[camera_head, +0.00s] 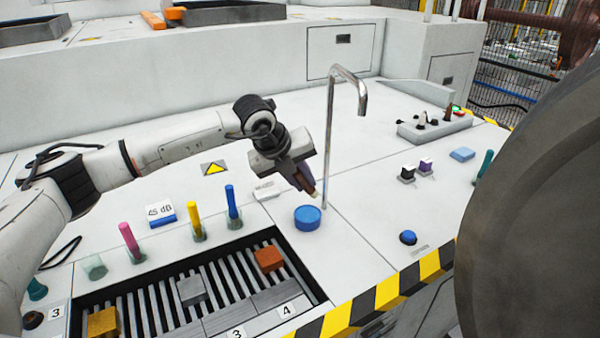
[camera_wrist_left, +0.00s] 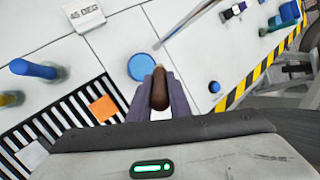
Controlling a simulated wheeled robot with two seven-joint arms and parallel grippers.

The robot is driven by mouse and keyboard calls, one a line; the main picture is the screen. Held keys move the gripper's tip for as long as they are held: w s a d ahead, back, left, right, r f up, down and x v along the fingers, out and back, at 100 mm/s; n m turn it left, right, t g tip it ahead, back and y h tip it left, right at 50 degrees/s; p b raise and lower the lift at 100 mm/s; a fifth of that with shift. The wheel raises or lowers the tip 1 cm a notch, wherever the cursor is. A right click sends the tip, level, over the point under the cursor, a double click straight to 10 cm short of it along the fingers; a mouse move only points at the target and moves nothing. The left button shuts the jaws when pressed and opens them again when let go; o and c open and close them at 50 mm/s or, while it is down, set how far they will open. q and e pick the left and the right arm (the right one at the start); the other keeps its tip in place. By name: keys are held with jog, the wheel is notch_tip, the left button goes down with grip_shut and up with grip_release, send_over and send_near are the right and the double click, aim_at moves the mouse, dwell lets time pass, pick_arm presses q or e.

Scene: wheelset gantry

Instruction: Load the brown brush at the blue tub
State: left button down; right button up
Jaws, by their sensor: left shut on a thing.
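My left gripper (camera_head: 302,180) is shut on the brown brush (camera_wrist_left: 159,90) and holds it above the white bench top. In the left wrist view the brush's rounded brown end stands between the two fingers. In the head view the fingers hide most of the brush. The round blue tub (camera_head: 308,217) stands on the bench just below and in front of the gripper. It also shows just beyond the fingertips in the left wrist view (camera_wrist_left: 141,66). The brush looks apart from the tub. My right gripper is not in view.
A thin metal spout (camera_head: 330,130) rises close right of the gripper. A slatted tray (camera_head: 150,310) with blocks lies front left, with pink, yellow and blue upright pieces behind it. A large dark round body (camera_head: 540,190) fills the right. A blue button (camera_head: 408,237) sits front right.

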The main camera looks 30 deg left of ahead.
pick_arm(q)
jog(key=shift+w+a+r+n+y, duration=0.15)
jog(key=shift+w+a+n+y, duration=0.3)
jog(key=shift+n, duration=0.35)
notch_tip(320, 180, down, 6)
jog(key=b, duration=0.2)
jog(key=shift+a+n, duration=0.2)
jog(key=shift+n, duration=0.1)
dwell(0.3)
jog(key=shift+f+b, duration=0.6)
jog(key=shift+f, duration=0.2)
dwell(0.8)
